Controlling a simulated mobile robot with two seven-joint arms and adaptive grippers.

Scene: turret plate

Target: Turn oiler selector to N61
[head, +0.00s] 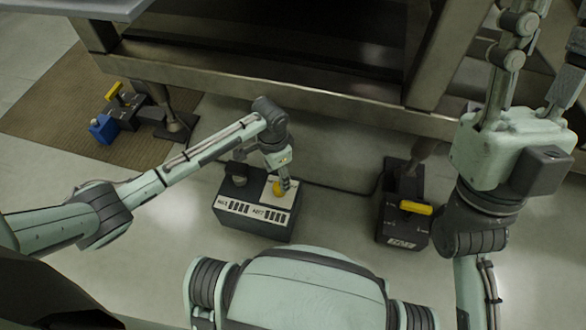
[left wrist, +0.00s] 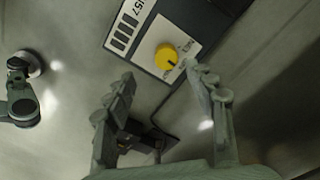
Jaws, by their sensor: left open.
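A dark box (head: 253,223) with a pale label strip stands on the floor in the middle of the head view. On its light plate is a round yellow knob (head: 278,188). Printed text on the box partly reads "57"; N61 cannot be read clearly. My left gripper (head: 284,182) is at the knob in the head view. In the wrist view its open fingers (left wrist: 160,82) are apart, with the knob beyond the gap. My right gripper (head: 540,50) is raised, fingers apart, far right.
A dark unit with a yellow handle (head: 415,207) stands to the right. Another unit with a blue part (head: 103,128) and yellow handle sits on a brown mat (head: 45,115) at left. A metal frame beam (head: 260,82) crosses behind the box. A cable runs along the floor.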

